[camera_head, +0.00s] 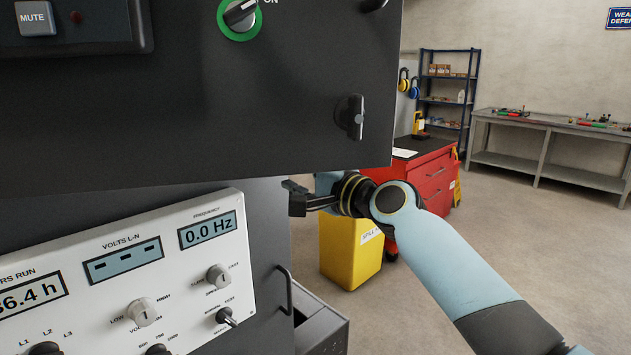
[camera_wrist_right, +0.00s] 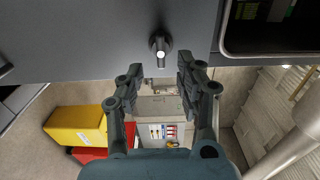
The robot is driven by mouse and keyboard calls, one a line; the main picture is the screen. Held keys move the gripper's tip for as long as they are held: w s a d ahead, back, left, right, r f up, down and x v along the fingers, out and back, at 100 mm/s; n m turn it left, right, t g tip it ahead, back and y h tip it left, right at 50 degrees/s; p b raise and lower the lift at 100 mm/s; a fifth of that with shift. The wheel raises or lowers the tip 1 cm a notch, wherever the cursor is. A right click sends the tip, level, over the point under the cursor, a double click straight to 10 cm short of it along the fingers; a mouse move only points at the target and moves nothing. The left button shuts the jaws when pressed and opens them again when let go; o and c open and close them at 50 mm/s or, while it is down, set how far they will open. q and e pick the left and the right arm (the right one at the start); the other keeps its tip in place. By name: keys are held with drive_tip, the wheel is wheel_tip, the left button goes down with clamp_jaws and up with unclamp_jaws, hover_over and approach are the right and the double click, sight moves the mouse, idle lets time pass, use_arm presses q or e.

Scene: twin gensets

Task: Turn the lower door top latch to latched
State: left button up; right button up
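A black turn latch (camera_head: 350,117) sits on the dark grey door panel (camera_head: 230,100), near its lower right corner. Its grip looks roughly upright. No label shows whether it is latched. A latch of the same kind also shows in the right wrist view (camera_wrist_right: 160,46), just beyond the fingertips, roughly centred between them. My right gripper (camera_head: 293,197) is just below the panel's bottom edge in the head view, lower left of the latch. In the right wrist view its two fingers (camera_wrist_right: 160,82) are spread apart with nothing between them. My left gripper is out of view.
A white gauge panel (camera_head: 130,275) and a black handle (camera_head: 285,290) are at lower left. A yellow bin (camera_head: 350,250) and red cabinet (camera_head: 428,178) stand behind my right arm. A workbench (camera_head: 550,130) and shelf (camera_head: 445,92) are farther back. Floor at right is clear.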

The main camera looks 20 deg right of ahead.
drive_tip(key=v, duration=0.9)
